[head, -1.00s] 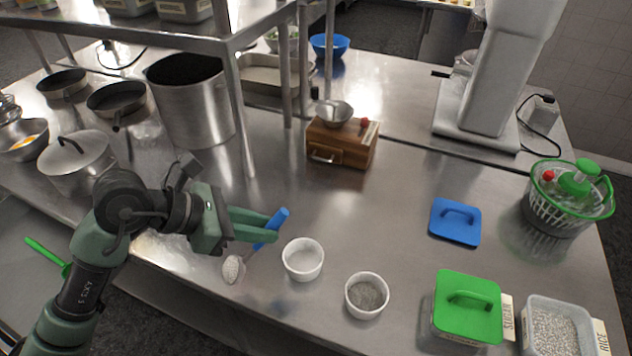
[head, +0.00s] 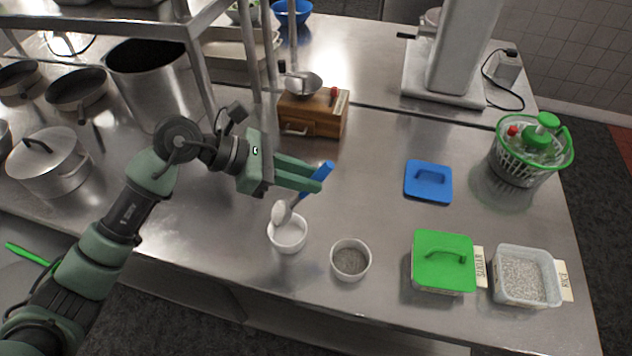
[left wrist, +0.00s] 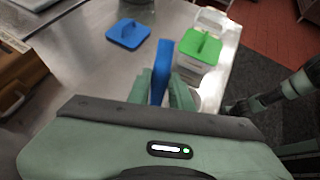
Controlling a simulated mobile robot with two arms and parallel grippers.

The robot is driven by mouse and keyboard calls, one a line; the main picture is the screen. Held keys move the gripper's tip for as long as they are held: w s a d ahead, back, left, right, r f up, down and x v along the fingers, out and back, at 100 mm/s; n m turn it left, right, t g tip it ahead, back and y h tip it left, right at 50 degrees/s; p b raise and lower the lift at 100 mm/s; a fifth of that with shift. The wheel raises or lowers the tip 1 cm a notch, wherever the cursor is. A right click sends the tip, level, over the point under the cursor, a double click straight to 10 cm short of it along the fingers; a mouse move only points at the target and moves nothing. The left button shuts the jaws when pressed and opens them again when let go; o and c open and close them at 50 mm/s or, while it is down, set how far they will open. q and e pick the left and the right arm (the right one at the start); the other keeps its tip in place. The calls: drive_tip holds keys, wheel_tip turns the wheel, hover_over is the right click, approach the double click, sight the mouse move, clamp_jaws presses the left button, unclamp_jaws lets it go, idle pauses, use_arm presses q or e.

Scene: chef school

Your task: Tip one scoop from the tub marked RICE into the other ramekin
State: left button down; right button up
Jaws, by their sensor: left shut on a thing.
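My left gripper (head: 318,180) is shut on the blue handle (head: 323,171) of a scoop. The handle also shows between the fingers in the left wrist view (left wrist: 161,72). The scoop's pale bowl (head: 281,212) is tilted at the back rim of the left white ramekin (head: 288,240). I cannot tell what is inside that ramekin. The right ramekin (head: 351,268) holds something grey. The open tub marked RICE (head: 525,302) holds pale grains, at the right. Part of what looks like my right arm shows at the right of the left wrist view; its fingers cannot be made out.
A wooden box (head: 312,113), a salad spinner (head: 530,150) and a shelf post stand farther back.

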use_arm(q)
drive_tip(key=a+h+b, duration=0.2)
drive_tip(key=b, duration=0.1)
drive_tip(key=shift+s+a, duration=0.1)
drive_tip(key=shift+a, duration=0.1)
drive_tip(key=shift+a+r+h+b, duration=0.15)
drive_tip(key=shift+a+h+b, duration=0.4)
drive_tip(key=shift+h+b, duration=0.25)
drive_tip(key=shift+a+r+h+b, duration=0.35)
drive_tip(key=shift+a+h+b, duration=0.15)
drive_tip(key=shift+a+b, duration=0.05)
drive_tip(key=shift+s, duration=0.1)
